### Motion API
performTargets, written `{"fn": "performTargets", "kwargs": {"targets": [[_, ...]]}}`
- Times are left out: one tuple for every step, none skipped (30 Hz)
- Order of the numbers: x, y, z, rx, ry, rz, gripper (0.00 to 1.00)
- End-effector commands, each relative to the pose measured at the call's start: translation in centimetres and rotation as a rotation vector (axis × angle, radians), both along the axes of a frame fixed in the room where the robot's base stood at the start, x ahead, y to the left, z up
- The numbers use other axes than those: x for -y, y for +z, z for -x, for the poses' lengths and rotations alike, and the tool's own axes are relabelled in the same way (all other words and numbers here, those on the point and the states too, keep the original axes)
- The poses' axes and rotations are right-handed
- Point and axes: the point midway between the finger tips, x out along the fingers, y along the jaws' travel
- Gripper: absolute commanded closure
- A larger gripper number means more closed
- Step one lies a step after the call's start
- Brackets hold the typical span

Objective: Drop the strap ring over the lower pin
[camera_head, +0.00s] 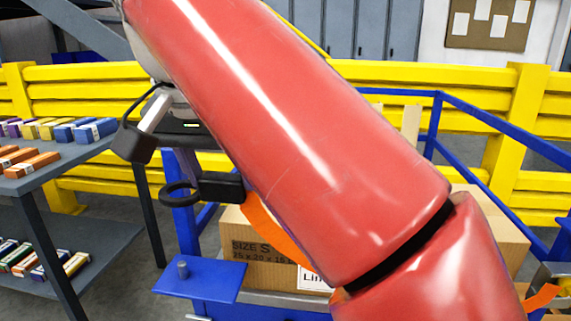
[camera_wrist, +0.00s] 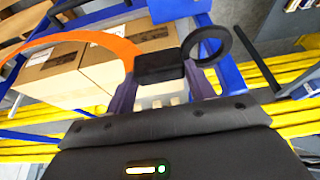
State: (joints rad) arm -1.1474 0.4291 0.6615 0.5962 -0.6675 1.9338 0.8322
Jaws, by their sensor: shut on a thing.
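The strap ring (camera_head: 180,194) is a black loop on a black block (camera_head: 221,187), with an orange strap (camera_head: 268,230) running from the block. My gripper (camera_wrist: 162,88) is shut on the black block, and the ring sticks out to one side; the ring also shows in the wrist view (camera_wrist: 190,45). The lower pin (camera_head: 183,268) is a short grey upright peg on a blue plate (camera_head: 215,284). In the head view the ring appears above the pin, clearly apart from it. The pin does not show clearly in the wrist view. My red arm hides part of the strap.
Cardboard boxes (camera_head: 262,262) stand behind the plate, beside blue rails (camera_head: 485,113). A grey shelf (camera_head: 40,175) with several small cartons is at the left. Yellow barriers (camera_head: 100,185) run behind. The space directly around the pin looks clear.

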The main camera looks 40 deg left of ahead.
Motion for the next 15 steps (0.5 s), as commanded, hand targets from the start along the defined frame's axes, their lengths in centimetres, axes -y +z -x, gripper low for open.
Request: {"fn": "performTargets", "kwargs": {"targets": [[-0.9, -0.1, 0.5, -0.004, 0.006, -0.004, 0.71], [-1.2, -0.2, 0.7, -0.003, 0.004, -0.003, 0.71], [-1.5, -0.2, 1.0, -0.003, 0.004, -0.003, 0.71], [-1.7, -0.3, 1.1, -0.002, 0.004, -0.003, 0.71], [-1.9, -0.3, 1.2, -0.002, 0.002, -0.003, 0.71], [-2.0, -0.3, 1.4, -0.002, 0.001, -0.002, 0.71], [-2.0, -0.3, 1.4, -0.002, 0.001, -0.002, 0.71], [-2.0, -0.3, 1.4, 0.0, 0.0, -0.002, 0.71], [-2.0, -0.3, 1.4, 0.0, -0.001, -0.002, 0.71], [-2.0, -0.3, 1.4, 0.0, -0.001, -0.002, 0.71], [-2.0, -0.3, 1.4, 0.0, -0.001, -0.002, 0.71], [-2.0, -0.3, 1.4, 0.0, -0.001, -0.002, 0.71], [-2.0, -0.3, 1.4, 0.0, -0.001, -0.002, 0.71], [-2.0, -0.3, 1.4, 0.0, -0.001, -0.002, 0.71], [-2.0, -0.4, 1.4, 0.0, -0.001, -0.002, 0.71]]}}
